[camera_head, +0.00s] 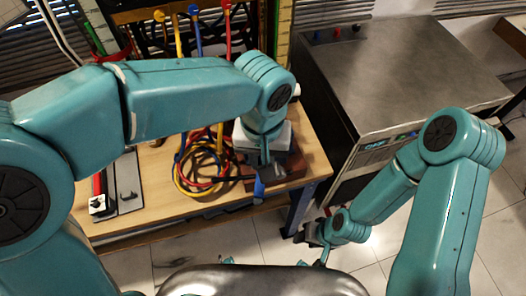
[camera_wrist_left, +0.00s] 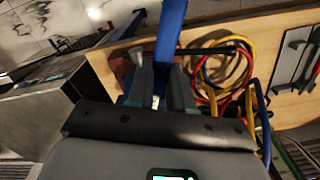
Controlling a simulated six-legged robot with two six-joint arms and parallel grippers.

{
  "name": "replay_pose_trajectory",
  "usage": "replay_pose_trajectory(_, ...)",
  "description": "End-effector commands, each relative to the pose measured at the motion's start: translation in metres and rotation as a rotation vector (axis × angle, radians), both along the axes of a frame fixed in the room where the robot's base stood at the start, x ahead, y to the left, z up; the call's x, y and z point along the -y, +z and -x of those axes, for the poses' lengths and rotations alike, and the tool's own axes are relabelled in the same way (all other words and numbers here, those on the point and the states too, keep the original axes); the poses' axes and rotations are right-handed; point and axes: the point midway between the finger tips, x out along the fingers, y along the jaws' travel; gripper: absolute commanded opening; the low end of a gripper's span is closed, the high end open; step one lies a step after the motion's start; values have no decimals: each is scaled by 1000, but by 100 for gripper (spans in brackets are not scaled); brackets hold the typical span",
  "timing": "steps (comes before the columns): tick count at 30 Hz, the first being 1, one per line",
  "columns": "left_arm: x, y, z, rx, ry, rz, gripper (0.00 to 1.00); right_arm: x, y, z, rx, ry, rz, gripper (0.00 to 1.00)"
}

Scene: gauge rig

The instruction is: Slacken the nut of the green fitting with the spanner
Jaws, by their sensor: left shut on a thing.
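My left gripper (camera_head: 263,158) is over the front right of the wooden bench. It is shut on the blue handle (camera_head: 259,187) of a tool that I take to be the spanner. The handle (camera_wrist_left: 172,30) also shows between the fingers (camera_wrist_left: 158,90) in the left wrist view. The spanner's head cannot be made out. A thin dark bar (camera_head: 232,178) runs left from beside the gripper. I cannot pick out the green fitting or its nut in either view. My right gripper (camera_head: 312,232) is low beside the bench leg, and its jaws are too small and dark to read.
Coiled red, yellow and blue hoses (camera_head: 197,165) lie on the bench (camera_head: 152,190), left of my left gripper. A grey board (camera_head: 128,190) with dark tools is farther left. A metal cabinet (camera_head: 400,70) stands right of the bench. Hose connections hang at the back.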

Motion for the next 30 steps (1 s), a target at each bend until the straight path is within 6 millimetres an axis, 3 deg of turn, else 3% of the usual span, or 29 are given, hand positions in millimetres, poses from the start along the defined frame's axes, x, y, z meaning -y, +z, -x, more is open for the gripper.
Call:
replay_pose_trajectory(19,-2,0,28,0,0,1,0,0,-11,0,0,0,0,43)
replay_pose_trajectory(30,-2,8,31,0,0,1,0,0,-4,0,0,0,0,43)
